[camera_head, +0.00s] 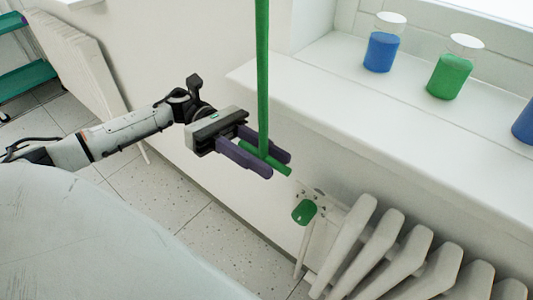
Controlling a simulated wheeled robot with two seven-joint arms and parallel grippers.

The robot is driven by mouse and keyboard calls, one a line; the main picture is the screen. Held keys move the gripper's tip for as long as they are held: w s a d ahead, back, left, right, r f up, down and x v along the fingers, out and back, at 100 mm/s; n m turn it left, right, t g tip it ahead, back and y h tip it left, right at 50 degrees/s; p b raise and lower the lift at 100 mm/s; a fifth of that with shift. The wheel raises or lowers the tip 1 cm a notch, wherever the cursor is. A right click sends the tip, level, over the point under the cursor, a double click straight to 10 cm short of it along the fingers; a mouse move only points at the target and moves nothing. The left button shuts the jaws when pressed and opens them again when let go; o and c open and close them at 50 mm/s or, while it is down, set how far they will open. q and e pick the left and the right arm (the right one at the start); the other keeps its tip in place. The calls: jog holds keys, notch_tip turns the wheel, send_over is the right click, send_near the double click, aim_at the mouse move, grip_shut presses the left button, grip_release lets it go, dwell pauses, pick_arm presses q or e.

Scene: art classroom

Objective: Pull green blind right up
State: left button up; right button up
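A thin green cord or rod (262,75) hangs from the top edge of the head view. It ends at a short green crossbar (281,168). My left gripper (279,166) comes in from the left with its two purple fingers, one on each side of the crossbar. The crossbar lies along the fingers, and its tip sticks out past them. Whether the fingers press on it cannot be told. The blind itself is out of view. My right gripper is not in view.
A white windowsill (330,105) on the right holds blue (381,51) and green (449,76) paint jars. Below it is a white radiator (385,250) with a green valve knob (304,212). Another radiator (75,55) and a green-shelved rack (25,78) stand at the left.

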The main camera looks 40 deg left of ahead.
pick_arm(q)
jog(key=shift+d, duration=0.15)
grip_shut()
jog(key=shift+r+p, duration=0.9)
jog(key=shift+r, duration=1.75)
jog(key=shift+f, duration=0.1)
grip_release()
jog(key=shift+f, duration=0.1)
